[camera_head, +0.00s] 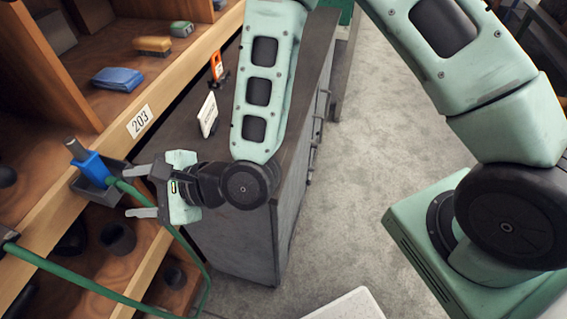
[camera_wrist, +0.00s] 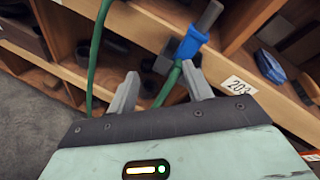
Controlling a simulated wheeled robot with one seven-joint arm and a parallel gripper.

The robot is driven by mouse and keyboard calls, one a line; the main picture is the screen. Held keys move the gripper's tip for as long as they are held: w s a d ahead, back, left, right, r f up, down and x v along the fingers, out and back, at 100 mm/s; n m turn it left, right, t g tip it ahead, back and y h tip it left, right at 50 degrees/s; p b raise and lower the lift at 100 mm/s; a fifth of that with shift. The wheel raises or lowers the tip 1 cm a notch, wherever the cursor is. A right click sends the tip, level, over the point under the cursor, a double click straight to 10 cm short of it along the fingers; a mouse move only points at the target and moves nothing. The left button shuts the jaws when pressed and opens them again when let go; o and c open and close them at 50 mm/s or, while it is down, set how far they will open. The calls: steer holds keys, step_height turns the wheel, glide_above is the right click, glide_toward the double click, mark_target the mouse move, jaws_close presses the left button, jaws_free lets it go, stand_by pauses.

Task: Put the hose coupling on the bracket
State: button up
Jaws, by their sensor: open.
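The hose coupling (camera_head: 92,166), a blue body with a grey tip, is at the dark bracket (camera_head: 118,166) on the wooden shelf's front edge. It appears to sit in the bracket, tilted with its tip up and left; the exact seating is partly hidden. In the wrist view the coupling (camera_wrist: 190,44) is beyond the fingertips, with a green hose (camera_wrist: 168,86) running down from it. My gripper (camera_head: 134,191) is open and empty, just right of the bracket. In the wrist view its two fingers (camera_wrist: 160,86) are apart, the hose passing beyond the gap.
The green hose (camera_head: 60,268) loops below my gripper to the lower left. The shelf label 203 (camera_head: 139,121) is above. A blue item (camera_head: 117,78) and a yellow-brown one (camera_head: 152,45) lie on the upper shelf. A grey cabinet (camera_head: 232,239) stands right of the shelf.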

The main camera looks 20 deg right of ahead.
steer(key=s+d+r+n+g+h, duration=0.3)
steer(key=s+d+n+h, duration=0.3)
steer(key=d+n, duration=0.5)
steer(key=s+d+r+n+g+h, duration=0.4)
steer(key=s+d+r+n+h, duration=0.1)
steer(key=d+n, duration=0.7)
steer(key=shift+s+d+r+n+h, duration=0.25)
steer(key=shift+s+n+h, duration=0.45)
steer(key=shift+s, duration=0.25)
